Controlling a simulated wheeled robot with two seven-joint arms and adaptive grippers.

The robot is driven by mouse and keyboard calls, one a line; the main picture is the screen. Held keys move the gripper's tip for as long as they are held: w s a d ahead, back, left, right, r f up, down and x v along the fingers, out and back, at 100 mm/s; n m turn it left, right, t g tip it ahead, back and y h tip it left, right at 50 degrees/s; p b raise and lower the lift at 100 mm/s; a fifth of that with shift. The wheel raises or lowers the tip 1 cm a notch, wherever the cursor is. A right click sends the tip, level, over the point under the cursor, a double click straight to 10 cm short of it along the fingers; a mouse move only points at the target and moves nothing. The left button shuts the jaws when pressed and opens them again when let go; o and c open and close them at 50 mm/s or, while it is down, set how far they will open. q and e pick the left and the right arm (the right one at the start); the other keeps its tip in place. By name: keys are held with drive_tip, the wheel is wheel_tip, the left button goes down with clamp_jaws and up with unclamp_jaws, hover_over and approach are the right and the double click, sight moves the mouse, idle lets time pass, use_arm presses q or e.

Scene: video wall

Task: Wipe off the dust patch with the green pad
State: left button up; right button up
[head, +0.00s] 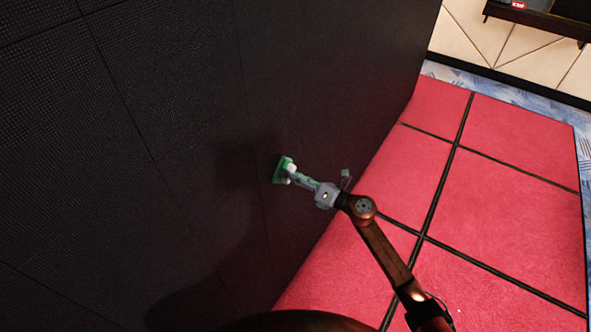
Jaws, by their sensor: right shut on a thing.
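The green pad (281,170) is at the dark video wall (170,120), near the middle of the head view. Its flat face is turned to the wall and looks to be against it or very close; I cannot tell which. My right gripper (290,172) is shut on the pad, on a pale part at its back. My right arm reaches up to it from the lower right. I cannot make out a dust patch on the wall; the pad, gripper or shadow may hide it. My left gripper is not in view.
The video wall fills the left and middle, with thin panel seams. Red padded floor tiles (500,190) with dark gaps lie to the right and look clear. A blue patterned strip (505,92) borders them. A pale wall (490,35) with a dark shelf or screen (540,18) is at top right.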

drive_tip(key=shift+s+a+p, duration=0.45)
drive_tip(key=shift+s+a, duration=0.15)
drive_tip(key=shift+s, duration=0.2)
drive_tip(key=shift+s+a+p, duration=0.4)
drive_tip(key=shift+s+a, duration=0.15)
drive_tip(key=shift+s, duration=0.3)
drive_tip(key=shift+s+a+p, duration=0.45)
drive_tip(key=shift+s+a, duration=0.15)
drive_tip(key=shift+s, duration=0.2)
drive_tip(key=v, duration=0.6)
drive_tip(key=v, duration=0.3)
